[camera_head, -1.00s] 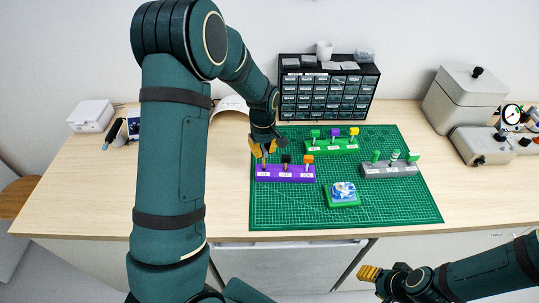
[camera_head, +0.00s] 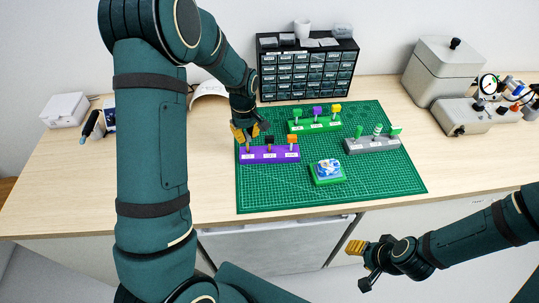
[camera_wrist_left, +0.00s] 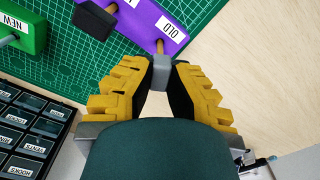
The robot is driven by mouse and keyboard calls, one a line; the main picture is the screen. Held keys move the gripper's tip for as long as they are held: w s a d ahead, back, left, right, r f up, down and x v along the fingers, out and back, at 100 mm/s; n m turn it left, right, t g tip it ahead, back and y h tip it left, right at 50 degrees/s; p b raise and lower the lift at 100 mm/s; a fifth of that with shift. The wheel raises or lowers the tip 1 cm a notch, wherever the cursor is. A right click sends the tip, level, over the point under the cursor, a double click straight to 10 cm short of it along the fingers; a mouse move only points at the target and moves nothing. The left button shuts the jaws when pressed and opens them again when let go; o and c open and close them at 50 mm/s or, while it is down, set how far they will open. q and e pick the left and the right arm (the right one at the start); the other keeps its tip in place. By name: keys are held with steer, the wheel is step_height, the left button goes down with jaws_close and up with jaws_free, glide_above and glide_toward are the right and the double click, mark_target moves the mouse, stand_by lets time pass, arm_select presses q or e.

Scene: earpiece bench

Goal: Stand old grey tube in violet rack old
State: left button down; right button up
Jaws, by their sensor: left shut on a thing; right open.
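The violet rack (camera_head: 262,159) lies at the left of the green mat, with a black-topped and an orange-topped piece standing in it. My left gripper (camera_head: 247,131) is over the rack's left end. In the left wrist view its yellow fingers (camera_wrist_left: 160,82) are shut on the grey cap of the old grey tube (camera_wrist_left: 160,70). The tube's tan stem points to the rack (camera_wrist_left: 135,18) beside the OLD label and appears to meet it; how deep it sits I cannot tell. My right gripper (camera_head: 357,262) is open and empty, in front of the table.
A green rack (camera_head: 315,126) with coloured tops and a grey rack (camera_head: 372,145) with green tops stand on the mat. A green block with a blue-white piece (camera_head: 328,172) lies nearer. A dark drawer cabinet (camera_head: 307,75) stands behind. The mat's front (camera_head: 290,200) is clear.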

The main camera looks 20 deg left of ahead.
arm_select(q)
steer(key=shift+f+b, duration=0.45)
steer(key=shift+f, duration=0.3)
steer(key=c, duration=1)
jaws_free()
steer(key=shift+c, duration=0.2)
step_height(320, 180, up, 12)
